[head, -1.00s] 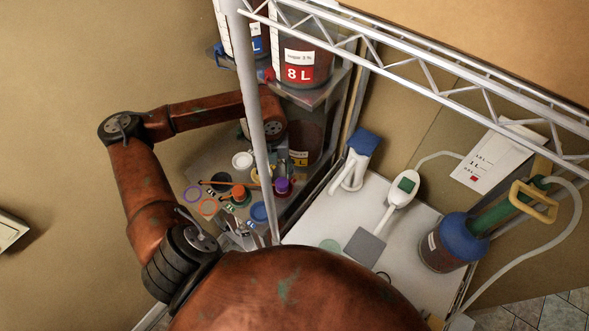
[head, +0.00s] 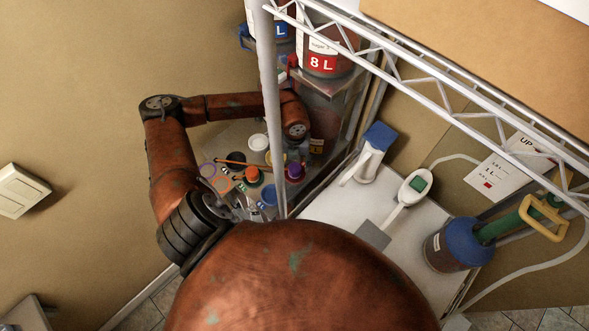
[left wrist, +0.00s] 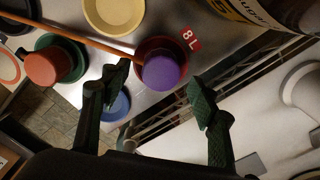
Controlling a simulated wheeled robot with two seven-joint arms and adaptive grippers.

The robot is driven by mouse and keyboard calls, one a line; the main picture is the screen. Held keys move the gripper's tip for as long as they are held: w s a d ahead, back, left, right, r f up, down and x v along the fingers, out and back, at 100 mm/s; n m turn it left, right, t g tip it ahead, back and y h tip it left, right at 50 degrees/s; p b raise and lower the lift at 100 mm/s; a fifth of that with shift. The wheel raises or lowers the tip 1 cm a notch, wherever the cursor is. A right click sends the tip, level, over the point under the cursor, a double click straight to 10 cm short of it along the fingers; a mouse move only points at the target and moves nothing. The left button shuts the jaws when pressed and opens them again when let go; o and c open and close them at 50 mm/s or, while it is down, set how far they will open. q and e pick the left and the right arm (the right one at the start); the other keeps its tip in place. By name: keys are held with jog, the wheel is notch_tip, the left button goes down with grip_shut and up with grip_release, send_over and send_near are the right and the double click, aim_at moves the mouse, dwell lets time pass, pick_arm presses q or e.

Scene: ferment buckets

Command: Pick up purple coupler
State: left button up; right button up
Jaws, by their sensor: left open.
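The purple coupler (head: 294,171) stands on the grey shelf near the metal post in the head view. In the left wrist view the purple coupler (left wrist: 165,71) rises from a dark red round base beside a red "8 L" label. My left gripper (left wrist: 160,90) is open, with one dark finger on each side of the coupler in that picture. A gap shows between the fingers and the coupler, and nothing is held. In the head view my left wrist is above and beyond the coupler, and its fingers are mostly hidden. My right gripper is not in view.
An orange coupler (left wrist: 48,65), a yellow dish (left wrist: 114,14), a blue disc (left wrist: 116,106) and an orange stick (left wrist: 75,36) are close by. A metal post (head: 271,110) stands beside the shelf. Buckets (head: 328,50) are on the upper shelf. A white table (head: 340,208) lies right.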

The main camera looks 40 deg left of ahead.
aim_at(295, 168)
pick_arm(q)
notch_tip(295, 168, down, 3)
jog(key=shift+f+p, duration=0.15)
jog(key=shift+p, duration=0.15)
jog(key=shift+w, duration=0.1)
jog(key=c, duration=1.5)
